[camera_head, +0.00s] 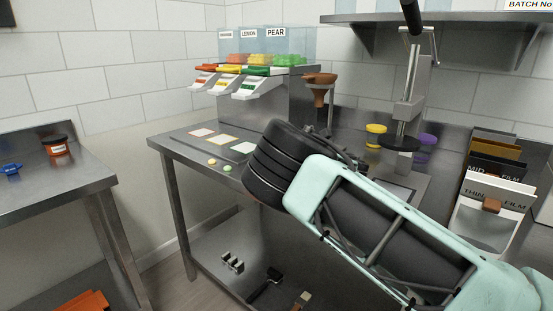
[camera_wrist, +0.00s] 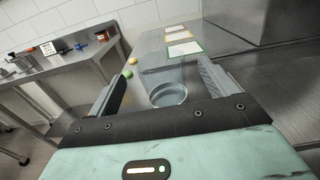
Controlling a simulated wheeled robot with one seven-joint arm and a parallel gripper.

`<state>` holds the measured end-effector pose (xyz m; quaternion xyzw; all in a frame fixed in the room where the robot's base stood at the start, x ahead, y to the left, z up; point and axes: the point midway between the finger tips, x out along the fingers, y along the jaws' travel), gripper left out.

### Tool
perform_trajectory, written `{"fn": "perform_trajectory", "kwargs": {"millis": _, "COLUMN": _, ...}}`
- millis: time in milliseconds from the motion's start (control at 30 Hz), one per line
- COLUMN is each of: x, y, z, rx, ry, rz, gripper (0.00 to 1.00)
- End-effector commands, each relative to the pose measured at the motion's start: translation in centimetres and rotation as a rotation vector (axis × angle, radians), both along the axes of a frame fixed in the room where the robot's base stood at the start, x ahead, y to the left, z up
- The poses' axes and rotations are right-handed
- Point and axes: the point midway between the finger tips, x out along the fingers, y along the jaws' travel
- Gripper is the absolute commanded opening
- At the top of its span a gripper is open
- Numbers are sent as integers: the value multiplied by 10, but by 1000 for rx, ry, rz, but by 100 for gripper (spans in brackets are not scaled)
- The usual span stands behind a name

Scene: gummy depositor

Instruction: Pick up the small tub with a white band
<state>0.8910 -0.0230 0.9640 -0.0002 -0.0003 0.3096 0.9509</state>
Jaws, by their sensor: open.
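A small orange-red tub with a white band and a dark lid (camera_head: 57,146) stands upright on the left steel table in the head view. A small orange-red shape on the left table in the wrist view (camera_wrist: 102,36) looks like the same tub. My gripper (camera_wrist: 163,75) is open in the wrist view, its two fingers spread wide. It is over the other steel table, well apart from the tub. A clear round vessel (camera_wrist: 168,94) shows between the fingers; I cannot tell how far below them it is. My arm hides the gripper in the head view.
A blue item (camera_head: 12,169) lies near the tub on the left table (camera_head: 60,185). Yellow (camera_head: 376,135) and purple (camera_head: 427,142) tubs stand behind my arm. The dispensers (camera_head: 262,75), a press (camera_head: 404,100) and a film rack (camera_head: 490,190) crowd the right table. A gap separates the tables.

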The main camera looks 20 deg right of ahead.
Motion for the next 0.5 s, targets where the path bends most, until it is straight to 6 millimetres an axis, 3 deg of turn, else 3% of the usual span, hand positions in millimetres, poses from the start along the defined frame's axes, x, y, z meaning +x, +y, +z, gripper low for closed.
{"fn": "perform_trajectory", "kwargs": {"millis": 500, "x": 45, "y": 32, "z": 2, "rx": 0, "ry": 1, "rz": 0, "gripper": 85}}
